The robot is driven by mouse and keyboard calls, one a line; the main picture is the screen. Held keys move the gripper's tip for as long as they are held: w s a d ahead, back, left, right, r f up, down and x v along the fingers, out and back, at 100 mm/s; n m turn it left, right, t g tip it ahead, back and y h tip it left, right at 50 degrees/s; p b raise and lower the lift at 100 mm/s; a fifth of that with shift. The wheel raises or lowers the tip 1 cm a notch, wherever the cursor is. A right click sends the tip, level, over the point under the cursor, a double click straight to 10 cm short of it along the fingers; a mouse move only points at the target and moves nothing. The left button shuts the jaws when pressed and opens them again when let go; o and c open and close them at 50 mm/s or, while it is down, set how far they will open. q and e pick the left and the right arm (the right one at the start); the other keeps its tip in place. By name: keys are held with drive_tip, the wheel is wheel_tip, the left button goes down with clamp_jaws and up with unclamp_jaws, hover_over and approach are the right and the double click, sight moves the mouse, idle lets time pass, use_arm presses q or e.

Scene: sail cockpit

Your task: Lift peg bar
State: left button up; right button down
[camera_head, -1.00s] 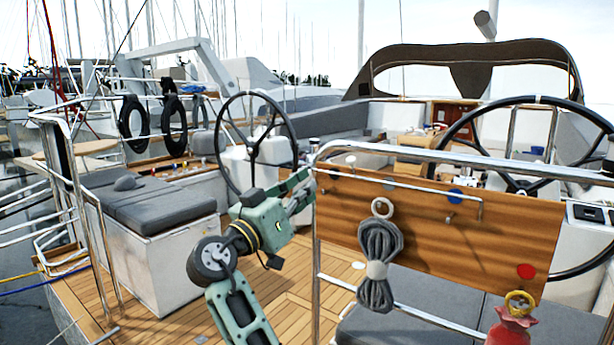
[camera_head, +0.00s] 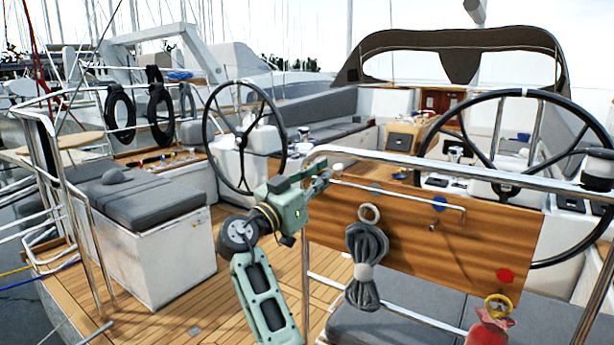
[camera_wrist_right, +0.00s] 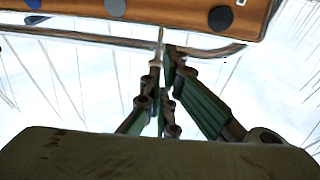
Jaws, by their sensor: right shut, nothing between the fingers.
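The peg bar (camera_head: 400,192) is a thin metal rod along the upper part of a wooden board (camera_head: 375,232), with a bent right end. My right gripper (camera_head: 326,178) is at the board's upper left edge, by the rod's left end, with its fingers shut and empty. In the right wrist view the gripper (camera_wrist_right: 168,58) has its fingertips close together at a metal bar (camera_wrist_right: 100,38) that runs below the board (camera_wrist_right: 150,10); whether they touch it I cannot tell. My left gripper is not in view.
A coiled grey rope (camera_head: 366,265) hangs on the board, and a red bag (camera_head: 488,330) with a yellow ring hangs at the lower right. A steel rail (camera_head: 450,163) arches over the board. Two steering wheels (camera_head: 243,140) stand behind.

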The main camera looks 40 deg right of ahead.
drive_tip(key=shift+w+d+r, duration=0.1)
drive_tip(key=shift+d, duration=0.55)
drive_tip(key=shift+r, duration=0.1)
drive_tip(key=d+y, duration=0.1)
drive_tip(key=d+r+y, duration=0.2)
drive_tip(key=shift+w+n+g+y+p, duration=0.3)
drive_tip(key=shift+w, duration=0.1)
